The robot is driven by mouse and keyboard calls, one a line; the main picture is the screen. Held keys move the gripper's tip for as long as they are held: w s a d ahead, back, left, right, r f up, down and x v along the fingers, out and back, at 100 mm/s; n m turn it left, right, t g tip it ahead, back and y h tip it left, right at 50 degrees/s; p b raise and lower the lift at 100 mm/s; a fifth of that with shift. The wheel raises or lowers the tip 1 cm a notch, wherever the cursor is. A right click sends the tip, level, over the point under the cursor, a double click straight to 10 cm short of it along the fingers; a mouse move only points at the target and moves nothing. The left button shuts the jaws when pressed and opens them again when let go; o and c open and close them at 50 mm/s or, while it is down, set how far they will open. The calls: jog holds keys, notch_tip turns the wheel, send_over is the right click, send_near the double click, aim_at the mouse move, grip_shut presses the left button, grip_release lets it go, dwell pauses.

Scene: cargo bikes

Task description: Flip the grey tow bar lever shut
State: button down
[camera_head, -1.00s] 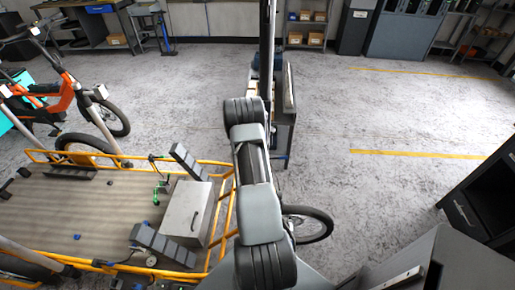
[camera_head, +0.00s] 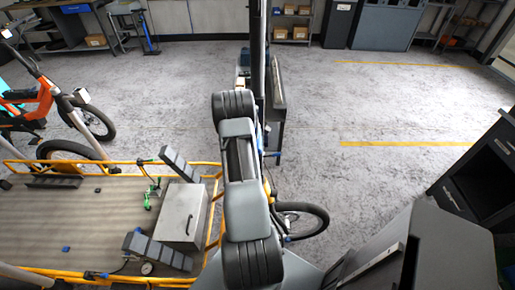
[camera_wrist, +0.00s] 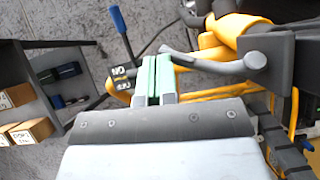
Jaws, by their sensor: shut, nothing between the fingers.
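In the wrist view, the grey lever (camera_wrist: 215,64) is a curved rod. It runs from a rounded pivot at its right end leftward to the fingertips. My gripper (camera_wrist: 157,64) is shut, with its two pale green finger pads together and nothing between them. Its tips are at the lever's left end, overlapping it in the picture; I cannot tell whether they touch. A dark grey clamp block (camera_wrist: 278,62) on an orange-yellow frame tube (camera_wrist: 240,28) stands right of the lever. In the head view my own arm hides the gripper and lever.
A blue-handled lever (camera_wrist: 118,19) and small black labelled tags (camera_wrist: 122,78) are close left of the fingers. A shelf with cardboard boxes (camera_wrist: 28,132) is at left. In the head view, a cargo bed (camera_head: 85,215) carries a grey case (camera_head: 183,214).

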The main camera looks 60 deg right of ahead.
jog(key=shift+r, duration=0.2)
jog(key=shift+r+p, duration=0.55)
jog(key=shift+r, duration=0.05)
jog(key=w+d+r, duration=0.2)
jog(key=w+r, duration=0.7)
jog(key=w, duration=0.1)
jog(key=shift+r, duration=0.25)
dwell(0.7)
